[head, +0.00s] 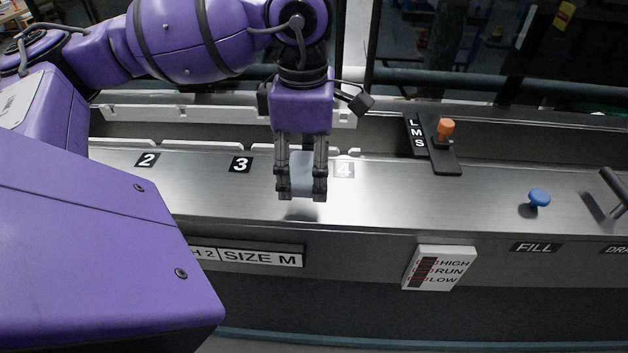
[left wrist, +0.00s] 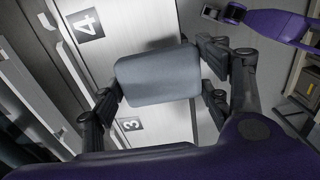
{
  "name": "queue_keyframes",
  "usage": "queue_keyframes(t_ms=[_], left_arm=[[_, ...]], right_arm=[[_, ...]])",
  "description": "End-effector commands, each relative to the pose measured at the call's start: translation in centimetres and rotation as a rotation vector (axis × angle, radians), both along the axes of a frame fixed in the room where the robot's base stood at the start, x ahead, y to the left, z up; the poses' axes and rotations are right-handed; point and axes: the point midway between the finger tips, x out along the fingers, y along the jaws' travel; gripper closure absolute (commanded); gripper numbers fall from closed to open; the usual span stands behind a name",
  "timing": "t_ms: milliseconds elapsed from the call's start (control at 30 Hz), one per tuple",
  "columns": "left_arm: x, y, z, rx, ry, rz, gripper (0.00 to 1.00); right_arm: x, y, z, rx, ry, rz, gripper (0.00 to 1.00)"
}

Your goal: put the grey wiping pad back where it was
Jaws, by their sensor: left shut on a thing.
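The grey wiping pad (left wrist: 158,75) is held between the fingers of my left gripper (left wrist: 163,82), which is shut on it. In the head view the pad (head: 302,172) shows between the fingers of my left gripper (head: 302,190). They hang just above the steel ledge, between the labels 3 (head: 240,164) and 4 (head: 344,169). A shadow falls on the ledge below, so the pad seems to be clear of the surface. I cannot tell the exact gap.
To the right stand an orange knob (head: 445,128) on a black L-M-S plate (head: 433,152), a blue button (head: 539,197) and a dark lever (head: 613,188). A HIGH-RUN-LOW panel (head: 439,267) is on the front face.

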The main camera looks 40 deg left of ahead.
Motion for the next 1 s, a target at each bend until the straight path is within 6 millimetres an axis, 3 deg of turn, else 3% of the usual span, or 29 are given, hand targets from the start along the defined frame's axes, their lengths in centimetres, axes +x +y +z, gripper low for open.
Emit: queue_keyframes(t_ms=[200, 367, 600, 1000], left_arm=[[2.0, 0.3, -2.5, -0.001, 0.000, 0.000, 0.59], [2.7, 0.4, -3.2, -0.002, -0.001, 0.001, 0.59], [3.0, 0.4, -6.4, -0.001, 0.001, 0.000, 0.59], [3.0, 0.5, -7.1, 0.000, 0.000, 0.000, 0.59]], right_arm=[[-0.1, 0.0, 0.0, -0.001, 0.002, 0.004, 1.00], [-0.1, 0.0, -0.1, -0.001, 0.003, 0.004, 1.00], [-0.1, 0.0, 0.0, -0.002, 0.003, 0.007, 1.00], [-0.4, 0.0, -0.4, -0.003, 0.011, 0.007, 1.00]])
